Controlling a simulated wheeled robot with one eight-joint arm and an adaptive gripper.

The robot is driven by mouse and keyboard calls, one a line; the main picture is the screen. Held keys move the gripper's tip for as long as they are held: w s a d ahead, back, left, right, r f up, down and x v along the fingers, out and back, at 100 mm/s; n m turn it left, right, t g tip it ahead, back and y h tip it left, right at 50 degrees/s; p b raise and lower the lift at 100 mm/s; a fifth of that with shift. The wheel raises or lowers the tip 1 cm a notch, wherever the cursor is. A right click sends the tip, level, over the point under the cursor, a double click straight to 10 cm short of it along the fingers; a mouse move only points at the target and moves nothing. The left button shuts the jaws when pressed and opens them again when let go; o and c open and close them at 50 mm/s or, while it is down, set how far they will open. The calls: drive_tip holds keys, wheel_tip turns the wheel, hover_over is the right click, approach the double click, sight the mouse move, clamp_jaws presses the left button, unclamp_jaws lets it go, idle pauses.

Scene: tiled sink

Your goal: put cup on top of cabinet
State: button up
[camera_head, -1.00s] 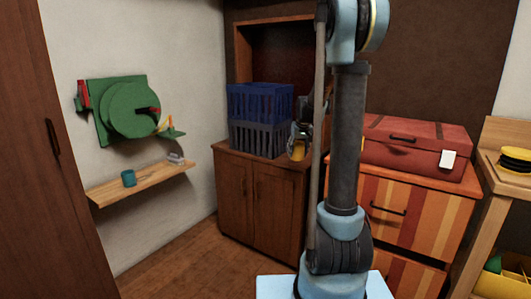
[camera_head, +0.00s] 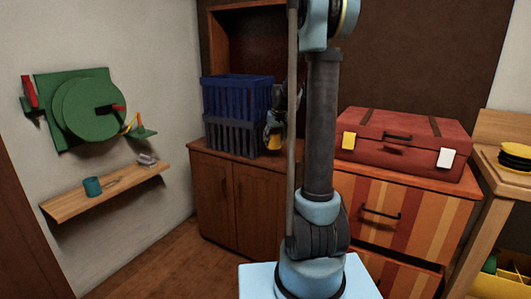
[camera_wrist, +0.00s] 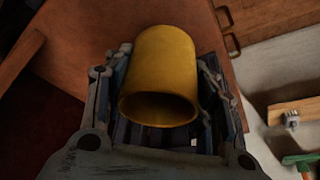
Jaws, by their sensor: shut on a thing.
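My gripper (camera_head: 273,130) is shut on a yellow cup. In the wrist view the yellow cup (camera_wrist: 160,75) sits between the two fingers with its dark open mouth facing the camera. In the head view only a small part of the cup (camera_head: 273,142) shows below the fingers. The brown wooden cabinet (camera_head: 240,200) stands in the corner, with two closed doors. The gripper and cup appear in front of or over the right part of its top; I cannot tell the height between them.
A blue crate (camera_head: 238,97) stacked on a grey crate (camera_head: 232,136) fills much of the cabinet top. A red suitcase (camera_head: 400,148) lies on the striped drawer unit (camera_head: 430,220) at the right. A wall shelf (camera_head: 70,204) at the left bears a teal cup (camera_head: 92,187).

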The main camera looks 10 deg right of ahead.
sight(277, 139)
drive_tip(key=f, duration=0.2)
drive_tip(key=shift+d+f, duration=0.25)
drive_tip(key=shift+f, duration=2.15)
drive_tip(key=o, duration=1)
drive_tip(key=shift+o, duration=0.2)
drive_tip(key=v, duration=1.2)
drive_tip(key=s+f+g, duration=0.1)
drive_tip(key=s, duration=1.9)
drive_tip(key=s+f+m, duration=0.1)
drive_tip(key=s+f, duration=0.4)
drive_tip(key=s, duration=0.4)
drive_tip(key=s+f+g, duration=0.1)
drive_tip(key=s+f, duration=0.4)
drive_tip(key=s, duration=0.5)
drive_tip(key=shift+f+m+h, duration=0.3)
drive_tip(key=shift+m+h, duration=0.1)
